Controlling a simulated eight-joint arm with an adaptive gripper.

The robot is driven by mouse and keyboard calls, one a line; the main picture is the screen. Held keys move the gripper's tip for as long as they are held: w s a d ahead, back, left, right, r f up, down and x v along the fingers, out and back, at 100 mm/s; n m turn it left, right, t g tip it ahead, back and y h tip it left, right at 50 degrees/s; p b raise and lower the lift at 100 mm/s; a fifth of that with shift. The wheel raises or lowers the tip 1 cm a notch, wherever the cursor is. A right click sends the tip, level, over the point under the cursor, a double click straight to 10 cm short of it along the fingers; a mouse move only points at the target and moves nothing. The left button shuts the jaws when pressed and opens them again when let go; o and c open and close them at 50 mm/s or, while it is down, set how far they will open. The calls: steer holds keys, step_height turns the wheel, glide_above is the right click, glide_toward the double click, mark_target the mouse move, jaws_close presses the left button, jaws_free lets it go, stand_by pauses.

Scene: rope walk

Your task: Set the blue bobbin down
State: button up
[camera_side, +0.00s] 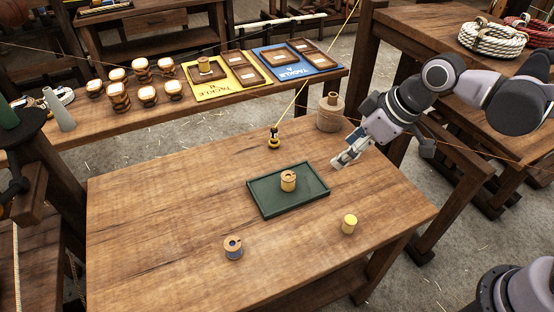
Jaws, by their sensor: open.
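The blue bobbin (233,252) stands upright on the wooden table (150,210) near its front edge. It has a wooden top and a blue-grey side, and nothing holds it. My gripper (343,160) is open and empty above the right part of the table, behind and right of the green tray (262,203). It is well apart from the blue bobbin. A tan bobbin (288,182) stands inside the tray. A yellow bobbin (349,225) stands on the table at the front right.
A large wooden spool (331,115) stands at the table's back right corner. A black and yellow fitting (274,140) with a taut yellow line (303,87) stands at the back. A bench behind holds several wound spools (119,97), a yellow board (198,90) and a blue board (308,72). The table's left side is clear.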

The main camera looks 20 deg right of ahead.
steer(key=s+d+m+t+h, duration=0.1)
steer(key=s+d+m, duration=0.2)
steer(key=d, duration=0.4)
steer(key=s+d+m+t+h, duration=0.1)
steer(key=s+d+m, duration=0.2)
steer(key=s+d, duration=0.2)
steer(key=shift+d+m+h, duration=0.3)
steer(key=shift+d+h, duration=0.1)
steer(key=shift+d, duration=1)
steer(key=shift+f, duration=0.1)
